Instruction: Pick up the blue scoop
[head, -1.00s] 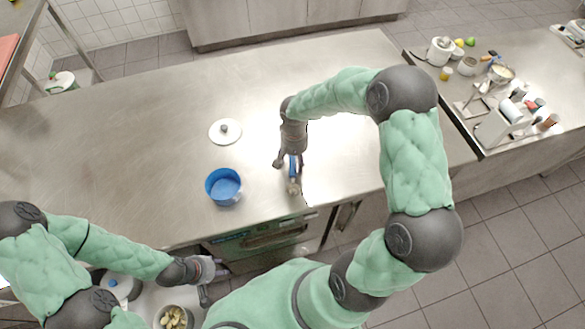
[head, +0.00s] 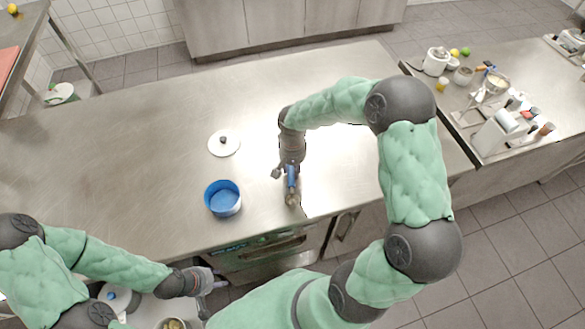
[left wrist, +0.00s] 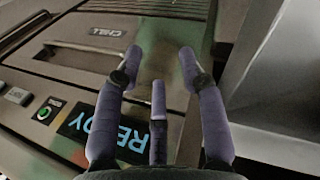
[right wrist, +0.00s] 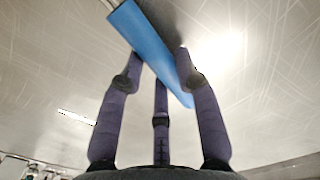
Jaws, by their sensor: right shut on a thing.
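The blue scoop (head: 291,182) is at the front edge of the steel counter, below my right gripper (head: 287,168). Its blue handle points up towards the gripper and its metal end (head: 292,198) points towards the counter's front. In the right wrist view the blue handle (right wrist: 150,48) lies slantwise between the fingertips of my right gripper (right wrist: 155,70), which is shut on it. I cannot tell whether the scoop still touches the counter. My left gripper (head: 207,282) is open and empty, low at the counter's front, before an appliance panel (left wrist: 75,85).
A blue pot (head: 222,198) stands left of the scoop, with a white lid (head: 224,143) behind it. A side counter (head: 540,90) at the right holds a bowl, jars and fruit. The counter's left and back are clear.

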